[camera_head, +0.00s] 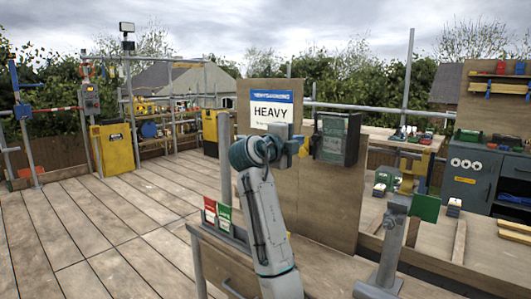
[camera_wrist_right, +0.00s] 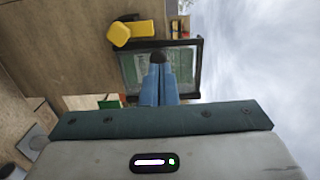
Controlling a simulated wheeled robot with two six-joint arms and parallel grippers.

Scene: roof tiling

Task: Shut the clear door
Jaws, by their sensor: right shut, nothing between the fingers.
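A dark-framed box with a clear door (camera_head: 333,138) is mounted on the upright wooden panel (camera_head: 325,205), right of the HEAVY sign. In the right wrist view the clear pane (camera_wrist_right: 184,68) shows within its dark frame, beyond the fingers. I cannot tell how far the door stands from its frame. My right gripper (camera_head: 301,145) is just left of the box in the head view. Its blue fingers (camera_wrist_right: 158,68) are shut and empty, and they overlap the pane in the wrist view; contact cannot be told. My left gripper is not in view.
A yellow knob-like part (camera_wrist_right: 130,31) sits beside the frame in the wrist view. The HEAVY sign (camera_head: 272,110) is on the panel behind my arm. Red and green cards (camera_head: 217,214) stand on the bench below.

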